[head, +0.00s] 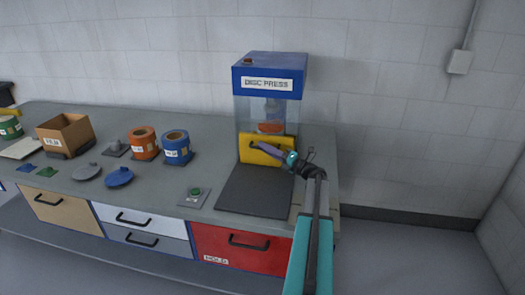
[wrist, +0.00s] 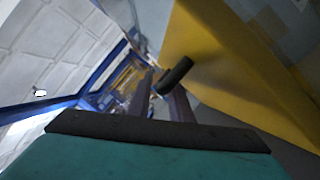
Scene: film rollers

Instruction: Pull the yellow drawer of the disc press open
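The disc press (head: 268,77) stands at the back right of the bench, with a blue top and clear walls. Its yellow drawer (head: 247,154) sits low at the press front and looks closed. In the wrist view the yellow front (wrist: 215,55) fills the right side. The drawer's black handle (wrist: 178,73) lies across my fingertips. My gripper (head: 262,146) is at the drawer front, reaching in from the right. In the wrist view my gripper (wrist: 162,92) shows a gap between its fingers, with the handle's near end at that gap. I cannot tell whether the fingers touch it.
A dark mat (head: 254,191) lies clear before the press. A green button box (head: 194,196) is left of it. Blue (head: 176,149) and orange (head: 144,143) rolls and a cardboard box (head: 66,133) stand further left. A red drawer (head: 240,250) is in the bench front.

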